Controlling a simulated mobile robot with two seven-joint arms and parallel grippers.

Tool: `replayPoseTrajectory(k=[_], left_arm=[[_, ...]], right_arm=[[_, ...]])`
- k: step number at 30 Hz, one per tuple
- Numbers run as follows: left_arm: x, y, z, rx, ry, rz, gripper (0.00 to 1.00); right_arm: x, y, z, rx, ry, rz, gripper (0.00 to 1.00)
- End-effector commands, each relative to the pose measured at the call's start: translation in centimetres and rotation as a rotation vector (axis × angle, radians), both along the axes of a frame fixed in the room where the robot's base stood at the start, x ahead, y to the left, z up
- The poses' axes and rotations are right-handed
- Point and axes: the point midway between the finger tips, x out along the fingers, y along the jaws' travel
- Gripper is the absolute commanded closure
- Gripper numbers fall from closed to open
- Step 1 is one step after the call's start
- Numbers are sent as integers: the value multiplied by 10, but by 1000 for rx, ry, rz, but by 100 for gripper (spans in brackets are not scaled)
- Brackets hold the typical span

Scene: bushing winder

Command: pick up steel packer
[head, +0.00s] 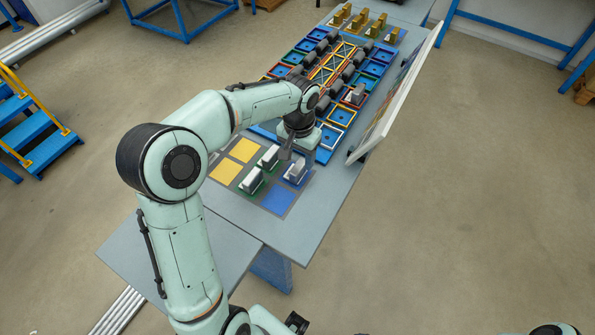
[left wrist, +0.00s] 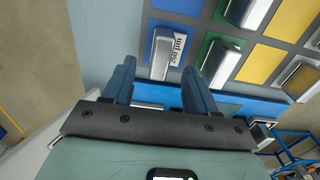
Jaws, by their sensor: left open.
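Several silver-grey blocks that look like steel packers stand on coloured squares at the near end of the table. In the head view one stands on a blue square (head: 295,172), and two stand on green squares, one farther (head: 269,157) and one nearer (head: 251,180). My left gripper (head: 298,157) is over the block on the blue square. In the left wrist view a labelled block (left wrist: 162,50) on blue lies just beyond and between the open fingers of my left gripper (left wrist: 157,68). The fingers hold nothing. I cannot tell whether they touch it. My right gripper is out of view.
Yellow squares (head: 225,171) and a bare blue square (head: 278,201) lie beside the blocks. Blue trays (head: 341,116) and dark rollers fill the table's middle. A tilted white-edged board (head: 400,95) stands along the right edge. The near right table corner (head: 318,222) is clear.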

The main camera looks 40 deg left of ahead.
Motion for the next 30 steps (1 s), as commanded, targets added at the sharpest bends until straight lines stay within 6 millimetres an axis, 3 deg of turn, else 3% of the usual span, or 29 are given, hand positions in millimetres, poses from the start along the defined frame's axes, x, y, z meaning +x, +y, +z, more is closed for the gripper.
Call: replayPoseTrajectory(k=[9, 19, 24, 30], left_arm=[[0, 2, -44, 0, 4, 0, 43], [1, 1, -51, 0, 1, -1, 43], [1, 1, -50, 0, 1, 0, 98], [1, 1, -50, 0, -1, 0, 100]], right_arm=[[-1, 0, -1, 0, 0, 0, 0], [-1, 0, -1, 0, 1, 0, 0], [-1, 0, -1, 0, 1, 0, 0], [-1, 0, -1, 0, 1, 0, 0]])
